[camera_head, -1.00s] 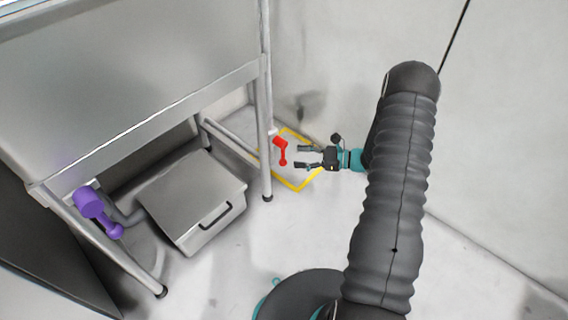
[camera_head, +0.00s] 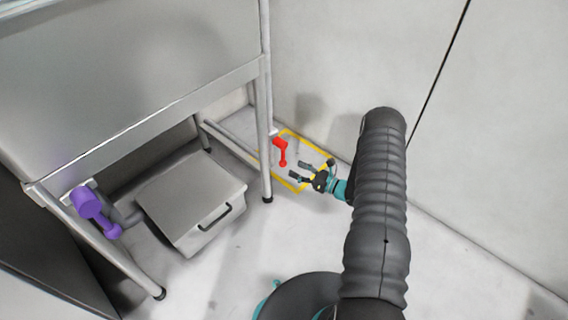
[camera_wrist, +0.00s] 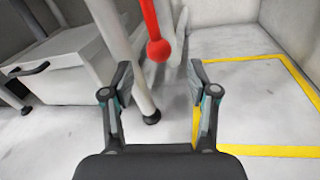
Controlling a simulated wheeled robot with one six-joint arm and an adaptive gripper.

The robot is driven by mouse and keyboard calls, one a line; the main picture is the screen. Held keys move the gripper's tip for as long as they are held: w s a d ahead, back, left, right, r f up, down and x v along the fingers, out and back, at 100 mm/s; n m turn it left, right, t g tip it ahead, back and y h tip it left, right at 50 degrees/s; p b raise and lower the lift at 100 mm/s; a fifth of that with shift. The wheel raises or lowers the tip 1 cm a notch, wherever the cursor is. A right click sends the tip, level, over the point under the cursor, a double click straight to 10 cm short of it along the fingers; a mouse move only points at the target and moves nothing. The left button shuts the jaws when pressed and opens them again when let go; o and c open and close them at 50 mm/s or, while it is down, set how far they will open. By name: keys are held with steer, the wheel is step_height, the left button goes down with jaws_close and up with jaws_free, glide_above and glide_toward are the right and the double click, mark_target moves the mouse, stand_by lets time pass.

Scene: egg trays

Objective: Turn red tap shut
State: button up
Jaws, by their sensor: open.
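The red tap (camera_head: 281,147) sits by the right leg of the steel table, its lever hanging down with a round knob at the lower end. In the wrist view the red lever and its knob (camera_wrist: 158,48) show ahead of my gripper, above the gap between the fingers; the tap's upper part is out of that view. My gripper (camera_head: 298,170) is open and empty, a little below and to the right of the tap. In the wrist view its two fingers (camera_wrist: 160,85) stand wide apart, and the knob appears beyond them, not touching.
A steel table leg (camera_head: 265,130) stands just left of the tap. A yellow floor outline (camera_head: 320,152) lies beneath, close to the wall. A purple tap (camera_head: 95,210) and a lidded grey box (camera_head: 190,195) are at left. Floor at front is clear.

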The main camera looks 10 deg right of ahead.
mark_target(284, 163)
steer(key=x, duration=0.7)
steer(key=shift+s, duration=0.1)
steer(key=shift+c, duration=0.2)
jaws_close()
